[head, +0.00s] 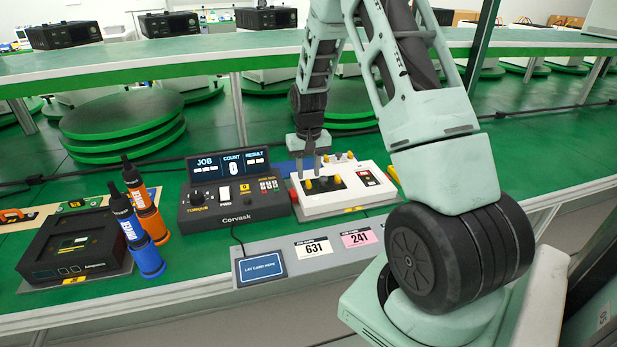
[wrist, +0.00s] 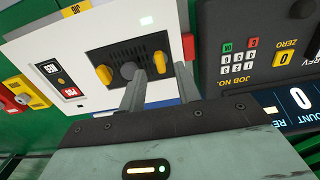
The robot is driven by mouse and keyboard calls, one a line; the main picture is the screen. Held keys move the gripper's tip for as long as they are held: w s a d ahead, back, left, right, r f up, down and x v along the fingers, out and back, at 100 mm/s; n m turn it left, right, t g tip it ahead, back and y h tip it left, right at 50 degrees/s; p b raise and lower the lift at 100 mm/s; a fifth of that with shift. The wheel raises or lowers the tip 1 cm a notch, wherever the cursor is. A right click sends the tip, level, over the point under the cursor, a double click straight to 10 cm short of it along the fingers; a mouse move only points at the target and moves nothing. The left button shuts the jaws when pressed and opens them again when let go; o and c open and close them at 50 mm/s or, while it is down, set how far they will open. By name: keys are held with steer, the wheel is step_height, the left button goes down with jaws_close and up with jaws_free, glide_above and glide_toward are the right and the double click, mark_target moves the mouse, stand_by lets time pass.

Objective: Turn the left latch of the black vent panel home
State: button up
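The black vent panel (head: 325,187) is set in the top of a white unit (head: 350,199); it also shows in the wrist view (wrist: 121,54). Its left latch (head: 308,184) is a yellow knob, seen at the panel's right side in the turned wrist view (wrist: 160,63). The other yellow latch (wrist: 104,75) is across the panel, past a dark round knob (wrist: 128,70). My gripper (head: 311,172) points down over the left latch.
A black console (head: 232,190) stands close to the left of the white unit. Farther left are blue and orange bottles (head: 138,235) and a black device (head: 75,245). Cards 631 (head: 314,248) and 241 (head: 360,238) lie on the front ledge.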

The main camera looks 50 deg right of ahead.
mark_target(308, 181)
steer(key=shift+f, duration=1.5)
jaws_close()
steer(key=shift+m, duration=0.6)
steer(key=m+p, duration=0.1)
steer(key=m, duration=0.2)
steer(key=shift+r+m+p, duration=0.1)
steer(key=shift+m+p, duration=0.2)
steer(key=shift+m, duration=0.1)
steer(key=shift+m+p, duration=0.7)
steer(key=shift+m, duration=1.6)
